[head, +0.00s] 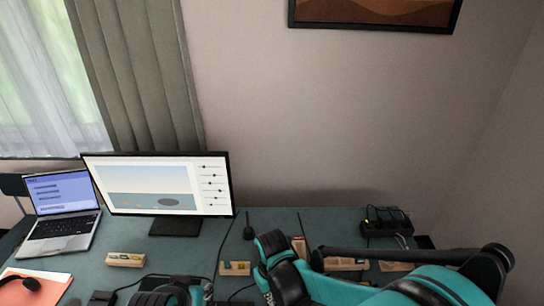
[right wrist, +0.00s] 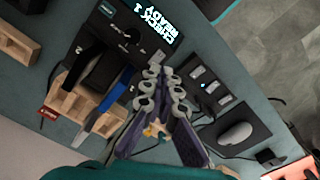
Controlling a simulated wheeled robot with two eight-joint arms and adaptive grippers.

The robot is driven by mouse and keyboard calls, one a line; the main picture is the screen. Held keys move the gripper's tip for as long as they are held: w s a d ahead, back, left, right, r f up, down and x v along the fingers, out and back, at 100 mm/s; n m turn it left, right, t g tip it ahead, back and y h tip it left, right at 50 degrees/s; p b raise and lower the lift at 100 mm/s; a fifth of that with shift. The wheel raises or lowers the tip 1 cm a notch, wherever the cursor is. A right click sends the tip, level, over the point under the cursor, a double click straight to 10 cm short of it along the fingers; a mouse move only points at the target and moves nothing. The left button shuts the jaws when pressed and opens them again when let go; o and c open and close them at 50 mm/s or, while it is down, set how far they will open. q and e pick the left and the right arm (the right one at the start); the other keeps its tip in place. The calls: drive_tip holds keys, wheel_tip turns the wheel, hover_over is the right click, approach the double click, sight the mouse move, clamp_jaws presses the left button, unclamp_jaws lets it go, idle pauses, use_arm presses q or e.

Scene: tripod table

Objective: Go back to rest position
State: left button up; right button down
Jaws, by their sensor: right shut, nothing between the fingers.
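My right gripper (right wrist: 157,74) shows large in the right wrist view, its grey-knuckled fingers drawn together and empty. It is above the desk beside a wooden holder. A small part of it appears to show low in the head view (head: 208,291), mostly cut off and hard to make out. My teal right arm comes in from the lower right of the head view and covers part of the desk. My left gripper cannot be made out in either view.
The teal desk (head: 280,221) carries a laptop (head: 63,210), a monitor (head: 157,184), wooden blocks (head: 126,260) and a power strip (head: 386,220). An orange folder (head: 45,288) lies front left. The right wrist view shows a lit display (right wrist: 156,22) and a mouse (right wrist: 236,134).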

use_arm(q)
drive_tip(key=shift+f+b, duration=0.6)
use_arm(e)
drive_tip(key=s+d+r+m+t, duration=0.2)
drive_tip(key=d+r, duration=0.4)
drive_tip(key=d, duration=0.3)
drive_tip(key=s+d+r+m+t, duration=0.3)
drive_tip(key=d+r+m+t, duration=0.1)
drive_tip(key=d+r, duration=0.3)
drive_tip(key=shift+d+t, duration=0.6)
drive_tip(key=shift+d, duration=0.35)
use_arm(q)
drive_tip(key=shift+f, duration=0.1)
use_arm(e)
drive_tip(key=shift+s+f, duration=0.1)
drive_tip(key=shift+f, duration=0.05)
